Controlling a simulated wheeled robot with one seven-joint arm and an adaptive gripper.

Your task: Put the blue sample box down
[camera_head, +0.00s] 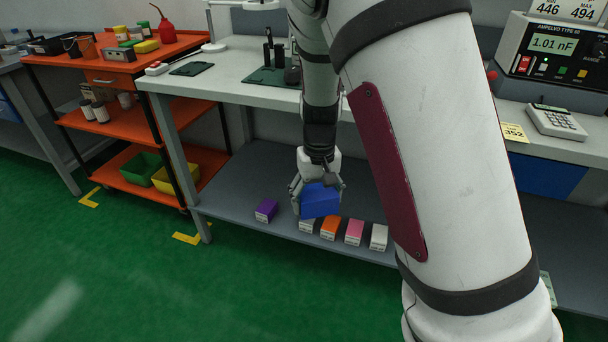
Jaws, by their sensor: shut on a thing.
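The blue sample box (320,201) is in my gripper (318,190), over the lower shelf (235,198) of the grey workbench. My gripper points down and is shut on the box, with a finger showing on each side of it. The box looks slightly tilted in this view. It appears above the shelf, close behind or over a row of smaller boxes; I cannot tell the exact gap below it.
On the shelf's front part stand a purple box (266,210), an orange box (329,228), a pink box (354,232) and white boxes (379,237). The bench top (225,75) hangs above the shelf. An orange cart (125,125) stands left. Shelf behind the purple box is bare.

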